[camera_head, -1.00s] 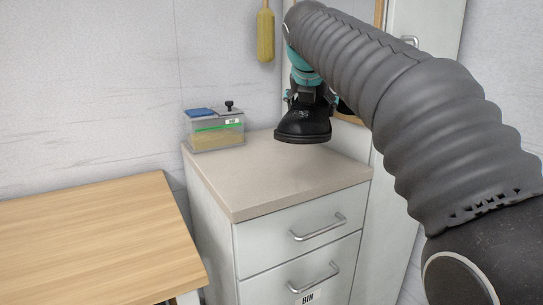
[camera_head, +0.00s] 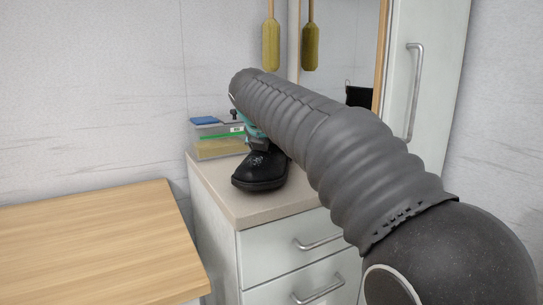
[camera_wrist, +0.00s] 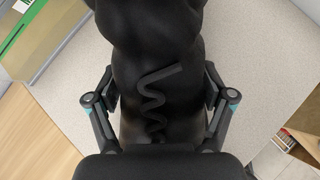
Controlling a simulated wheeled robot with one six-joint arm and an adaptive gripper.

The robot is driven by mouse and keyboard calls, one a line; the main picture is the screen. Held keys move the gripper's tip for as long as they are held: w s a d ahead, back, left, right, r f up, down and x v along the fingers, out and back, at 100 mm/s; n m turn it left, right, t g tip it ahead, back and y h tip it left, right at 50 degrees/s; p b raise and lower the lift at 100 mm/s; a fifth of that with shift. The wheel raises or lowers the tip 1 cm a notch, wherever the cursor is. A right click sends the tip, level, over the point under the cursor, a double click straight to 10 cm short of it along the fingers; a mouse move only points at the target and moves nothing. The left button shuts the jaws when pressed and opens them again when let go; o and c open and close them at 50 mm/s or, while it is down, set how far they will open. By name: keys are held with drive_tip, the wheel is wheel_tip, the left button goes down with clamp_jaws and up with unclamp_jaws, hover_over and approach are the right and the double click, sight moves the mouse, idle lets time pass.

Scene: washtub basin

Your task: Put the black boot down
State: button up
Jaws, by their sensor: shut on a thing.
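The black boot (camera_head: 262,168) is upright at the drawer cabinet's beige top (camera_head: 228,207), toe toward the front left. Its sole looks level with the top, but I cannot tell whether it touches. My gripper (camera_wrist: 160,108) is shut on the boot, one finger on each side of it in the wrist view. In the head view my arm hides most of the gripper and the boot's upper part. The boot (camera_wrist: 155,45) fills the middle of the wrist view.
A clear box with a green stripe and blue item (camera_head: 218,140) stands at the cabinet's back left, close behind the boot. A wooden table (camera_head: 90,240) is at the left. A tall white cupboard (camera_head: 425,100) stands at the right. Yellow paddle-like things hang on the wall.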

sight(263, 161)
drive_tip(key=shift+f, duration=0.3)
drive_tip(key=o, duration=1.7)
drive_tip(key=shift+f, duration=0.2)
drive_tip(key=shift+c, duration=0.2)
drive_tip(key=shift+s+r, duration=0.1)
drive_tip(key=shift+r, duration=0.15)
drive_tip(key=p+v, duration=0.1)
drive_tip(key=v, duration=1)
drive_tip(key=shift+s+r, duration=0.25)
drive_tip(key=shift+r, duration=0.05)
